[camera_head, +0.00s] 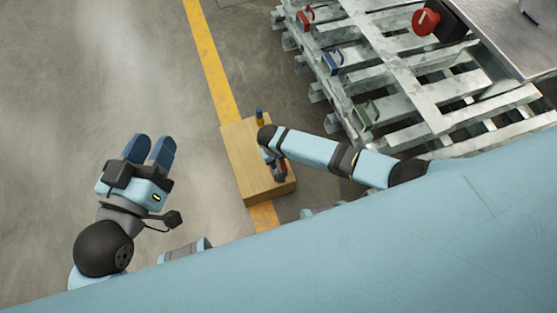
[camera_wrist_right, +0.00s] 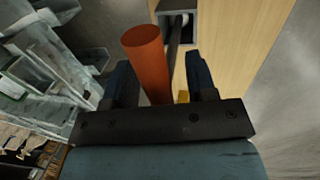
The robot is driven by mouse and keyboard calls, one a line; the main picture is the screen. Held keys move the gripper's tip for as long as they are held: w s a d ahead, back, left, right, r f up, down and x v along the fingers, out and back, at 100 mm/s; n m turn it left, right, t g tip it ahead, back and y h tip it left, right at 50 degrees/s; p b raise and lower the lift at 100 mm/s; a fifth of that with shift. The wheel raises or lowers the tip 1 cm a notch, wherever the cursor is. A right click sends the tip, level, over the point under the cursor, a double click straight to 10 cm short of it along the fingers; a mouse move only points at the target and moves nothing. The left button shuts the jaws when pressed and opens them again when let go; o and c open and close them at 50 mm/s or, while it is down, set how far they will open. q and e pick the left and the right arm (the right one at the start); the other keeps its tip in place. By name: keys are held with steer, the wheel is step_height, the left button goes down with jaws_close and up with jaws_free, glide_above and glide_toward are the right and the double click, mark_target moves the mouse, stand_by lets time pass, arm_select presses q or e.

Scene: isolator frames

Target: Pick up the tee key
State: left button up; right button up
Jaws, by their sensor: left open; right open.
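The tee key (camera_wrist_right: 148,62) shows in the right wrist view as a thick orange-red bar between the fingers of my right gripper (camera_wrist_right: 160,68). A dark rod beside it runs to a grey square holder (camera_wrist_right: 178,18). My right gripper is open, with a finger on either side of the bar. I cannot tell whether either finger touches it. In the head view, a small red part (camera_head: 284,168) shows at the box's right edge, and my right arm hides most of that gripper. My left gripper (camera_head: 150,149) is open and empty above the floor at left.
The holder is at a wooden box (camera_head: 240,150), which stands over a yellow floor line (camera_head: 212,62). Grey slatted pallets (camera_head: 385,85) with coloured handles lie at right. The floor at left is clear.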

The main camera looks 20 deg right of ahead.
arm_select(q)
steer(key=shift+f, duration=0.15)
arm_select(e)
steer(key=shift+f, duration=0.1)
steer(key=shift+d, duration=0.1)
jaws_close()
arm_select(q)
step_height(320, 180, up, 9)
steer(key=t+p, duration=0.3)
steer(key=p, duration=0.4)
arm_select(e)
step_height(320, 180, up, 12)
steer(key=shift+f, duration=0.1)
arm_select(q)
step_height(320, 180, down, 7)
steer(key=a+n+g+y+p, duration=0.1)
steer(key=a+g+y+p, duration=0.1)
steer(key=a+g, duration=0.1)
steer(key=shift+s+y+p, duration=0.15)
steer(key=shift+y+p, duration=0.15)
arm_select(e)
step_height(320, 180, up, 8)
steer(key=shift+w, duration=0.1)
